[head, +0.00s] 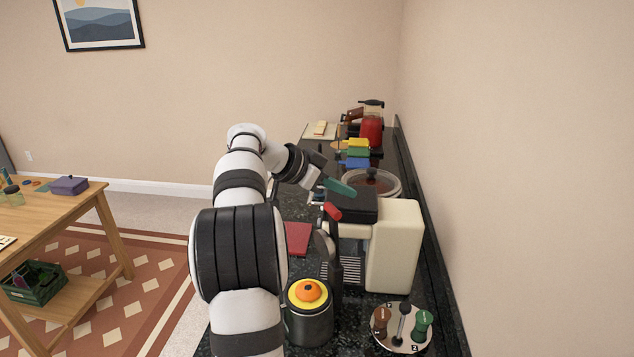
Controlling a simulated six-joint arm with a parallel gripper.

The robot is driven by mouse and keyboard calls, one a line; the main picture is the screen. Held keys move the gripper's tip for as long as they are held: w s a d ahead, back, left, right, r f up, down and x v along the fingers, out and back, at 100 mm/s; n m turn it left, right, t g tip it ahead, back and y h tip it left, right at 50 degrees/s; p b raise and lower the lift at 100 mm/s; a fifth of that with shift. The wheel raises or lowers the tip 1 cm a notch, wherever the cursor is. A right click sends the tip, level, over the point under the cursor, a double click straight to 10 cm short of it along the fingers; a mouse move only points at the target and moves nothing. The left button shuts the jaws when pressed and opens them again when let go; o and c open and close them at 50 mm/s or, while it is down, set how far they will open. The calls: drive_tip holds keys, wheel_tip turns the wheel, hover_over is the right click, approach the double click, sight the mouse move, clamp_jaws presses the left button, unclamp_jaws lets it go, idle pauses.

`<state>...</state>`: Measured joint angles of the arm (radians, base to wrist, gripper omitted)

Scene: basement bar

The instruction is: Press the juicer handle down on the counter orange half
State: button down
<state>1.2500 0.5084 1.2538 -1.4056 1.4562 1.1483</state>
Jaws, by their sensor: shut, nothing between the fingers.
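The juicer (310,326) stands at the near end of the dark counter as a grey cylinder. An orange half (308,290) sits on its yellow top, uncovered. Behind it rise a dark upright and a tilted grey cup-like part. A red grip (332,211) at the top of these parts appears to be the raised juicer handle. My gripper (322,180) is above and behind the red grip, apart from the orange half. It is shut and holds nothing. A teal piece (339,187) lies by the fingertips in the picture; I cannot tell whether it touches them.
A cream machine with a black top (395,245) stands right of the juicer. A round plate with knobs (402,330) is at front right. A red mat (297,238), a lidded bowl (372,182), colored blocks (357,152) and a red jug (371,130) are farther back. The wall borders the right.

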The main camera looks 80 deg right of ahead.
sight(333, 207)
drive_tip(key=shift+w+a+f, duration=0.3)
drive_tip(key=shift+w+f, duration=0.15)
drive_tip(key=shift+f, duration=0.15)
drive_tip(key=shift+w+a+f, duration=0.3)
drive_tip(key=shift+w+f, duration=0.1)
drive_tip(key=shift+f, duration=0.2)
drive_tip(key=shift+w, duration=0.15)
